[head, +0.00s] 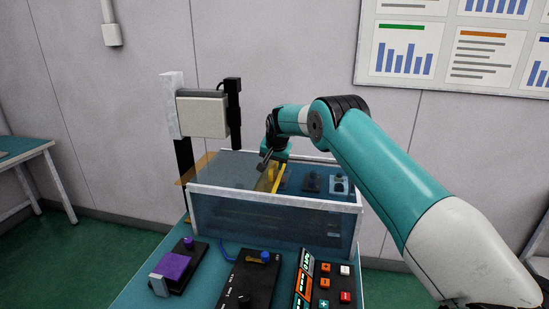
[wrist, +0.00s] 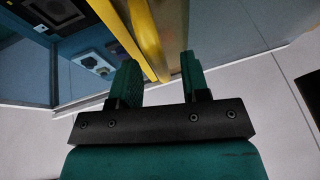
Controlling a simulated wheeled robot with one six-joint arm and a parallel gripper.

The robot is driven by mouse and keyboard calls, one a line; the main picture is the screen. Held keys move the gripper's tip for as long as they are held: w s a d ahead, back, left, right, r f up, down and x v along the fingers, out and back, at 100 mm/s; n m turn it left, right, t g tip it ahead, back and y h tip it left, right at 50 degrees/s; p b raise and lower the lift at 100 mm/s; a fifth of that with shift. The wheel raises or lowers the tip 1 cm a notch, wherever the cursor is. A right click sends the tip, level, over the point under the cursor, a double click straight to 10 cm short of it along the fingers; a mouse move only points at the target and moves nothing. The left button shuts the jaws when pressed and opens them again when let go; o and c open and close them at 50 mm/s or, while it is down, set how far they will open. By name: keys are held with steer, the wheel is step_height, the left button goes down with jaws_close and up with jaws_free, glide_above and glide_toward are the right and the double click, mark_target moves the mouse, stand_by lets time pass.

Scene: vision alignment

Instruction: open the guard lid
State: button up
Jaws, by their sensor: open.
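The guard (head: 275,212) is a clear-walled box with a white rim on the teal bench. A tinted lid panel (head: 195,168) shows at its left, and a yellow bar (head: 279,179) stands near the middle of the guard top. In the wrist view the yellow bar (wrist: 148,38) runs down between my two teal fingers, with tinted panel on its right. My gripper (wrist: 158,75) is open, with a visible gap on both sides of the bar. In the head view my gripper (head: 265,163) is over the guard top beside the bar; its fingertips are partly hidden.
Behind the clear wall are small devices (head: 312,183). A camera-like grey box (head: 203,115) on a post stands at the left rear. In front are a purple block fixture (head: 174,266), a black fixture (head: 248,282) and a button panel (head: 337,290).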

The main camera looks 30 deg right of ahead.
steer(key=b+v, duration=0.5)
steer(key=v, duration=1.2)
steer(key=shift+r, duration=0.2)
steer(key=shift+s, duration=0.15)
